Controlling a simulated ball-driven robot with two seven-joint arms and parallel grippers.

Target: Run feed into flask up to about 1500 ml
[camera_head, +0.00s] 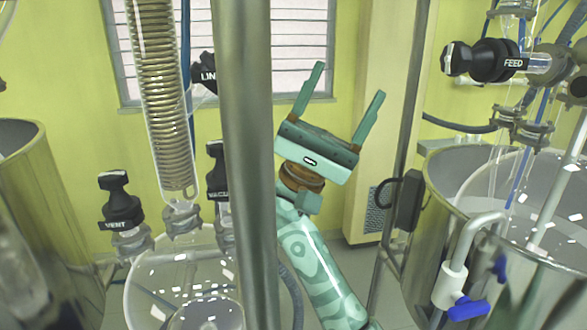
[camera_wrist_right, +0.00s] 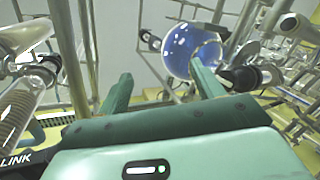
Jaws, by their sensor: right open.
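The black FEED valve handle (camera_head: 492,61) sits on glass piping at the upper right of the head view. My right gripper (camera_head: 350,80) is open and empty, pointing up in front of the window, left of the FEED valve and well apart from it. Its fingers also show in the wrist view (camera_wrist_right: 160,72). A round glass flask (camera_head: 150,285) stands at the lower left, partly behind a steel post; I cannot read a level in it. In the wrist view a round glass vessel with blue contents (camera_wrist_right: 186,50) shows beyond the fingers. My left gripper is not in view.
A steel post (camera_head: 247,200) stands left of my right arm. Black VENT (camera_head: 121,203) and LINK (camera_head: 204,75) handles are left of it. An open steel vessel (camera_head: 440,190) with a blue-handled tap (camera_head: 467,308) is at right.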

